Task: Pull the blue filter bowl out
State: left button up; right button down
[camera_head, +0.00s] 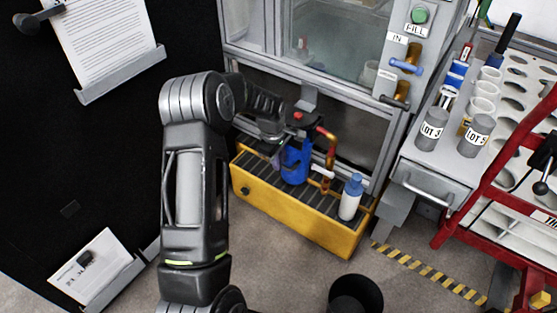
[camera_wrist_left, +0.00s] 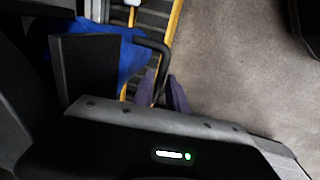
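The blue filter bowl (camera_head: 295,162) hangs under a dark filter head with a red knob, above the yellow grated trough. In the left wrist view, the bowl (camera_wrist_left: 132,62) is at upper left, partly hidden by a dark block, and its black bent handle (camera_wrist_left: 153,44) stands out from it. My left gripper (camera_head: 277,160) is at the left side of the bowl. In the left wrist view, its two purple fingers (camera_wrist_left: 161,90) stand close together, and the handle's lower end runs between them. Whether they press on it I cannot tell. My right gripper is not in view.
The yellow trough (camera_head: 300,225) holds a white bottle with a blue cap (camera_head: 351,197) right of the bowl. A copper pipe (camera_head: 330,165) runs close beside the bowl. A glass-fronted cabinet (camera_head: 340,45) stands behind. A red cart (camera_head: 475,205) is at right.

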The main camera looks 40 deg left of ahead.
pick_arm(q)
grip_shut()
dwell(1.0)
